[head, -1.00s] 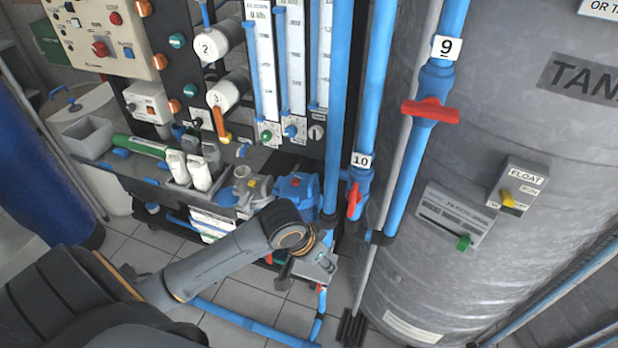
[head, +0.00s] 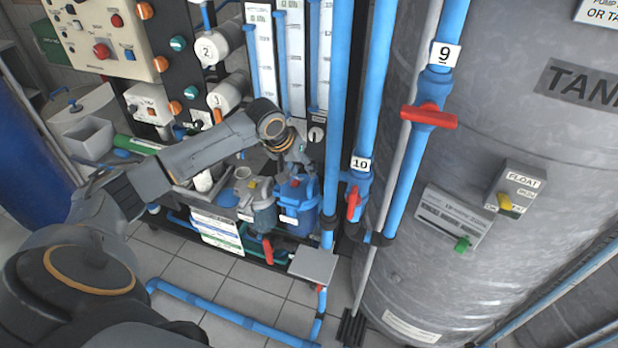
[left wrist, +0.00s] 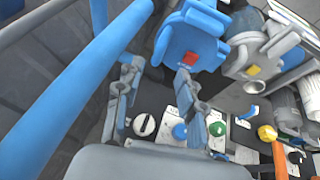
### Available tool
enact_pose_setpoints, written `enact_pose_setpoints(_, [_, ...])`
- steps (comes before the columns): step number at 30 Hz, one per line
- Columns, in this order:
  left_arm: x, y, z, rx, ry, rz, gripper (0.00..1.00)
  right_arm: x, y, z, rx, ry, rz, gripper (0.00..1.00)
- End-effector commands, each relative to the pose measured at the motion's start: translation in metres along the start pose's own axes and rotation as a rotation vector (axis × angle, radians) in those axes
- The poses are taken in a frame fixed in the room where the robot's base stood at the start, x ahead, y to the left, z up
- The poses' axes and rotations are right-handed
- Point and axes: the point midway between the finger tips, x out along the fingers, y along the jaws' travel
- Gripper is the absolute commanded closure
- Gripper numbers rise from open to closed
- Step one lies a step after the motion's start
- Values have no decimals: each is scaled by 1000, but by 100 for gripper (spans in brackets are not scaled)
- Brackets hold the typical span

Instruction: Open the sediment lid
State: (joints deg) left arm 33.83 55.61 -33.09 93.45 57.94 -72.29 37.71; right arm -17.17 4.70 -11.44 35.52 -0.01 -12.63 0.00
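Two lidded filter housings stand side by side low on the rack; I cannot read their labels to tell which is the sediment one. The blue housing (head: 299,208) has a blue lid with a red button, and this lid (left wrist: 188,35) also shows in the left wrist view. The grey housing (head: 262,212) has a grey lid with a yellow button; it also shows in the left wrist view (left wrist: 265,58). Both lids look closed. My left gripper (head: 296,163) is above the blue housing. Its fingers (left wrist: 156,88) are apart and empty, short of the blue lid. My right gripper is out of view.
A thick blue pipe (head: 338,110) runs upright just right of the gripper. Valve 10's red handle (head: 353,203) and the grey tank (head: 500,150) are farther right. Flow meters and knobs are behind the gripper. A grey flat-topped box (head: 313,264) is below, with open floor before it.

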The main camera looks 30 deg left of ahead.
Motion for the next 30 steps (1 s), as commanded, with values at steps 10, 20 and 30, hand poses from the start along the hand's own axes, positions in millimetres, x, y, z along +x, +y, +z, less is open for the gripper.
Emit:
enact_pose_setpoints(10, [58, 1, 0, 1, 0, 0, 62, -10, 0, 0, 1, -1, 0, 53])
enact_pose_setpoints(20, [70, 0, 0, 3, 2, -1, 62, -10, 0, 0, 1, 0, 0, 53])
enact_pose_setpoints(30, [69, 0, 0, 3, 2, -1, 100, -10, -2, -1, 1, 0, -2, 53])
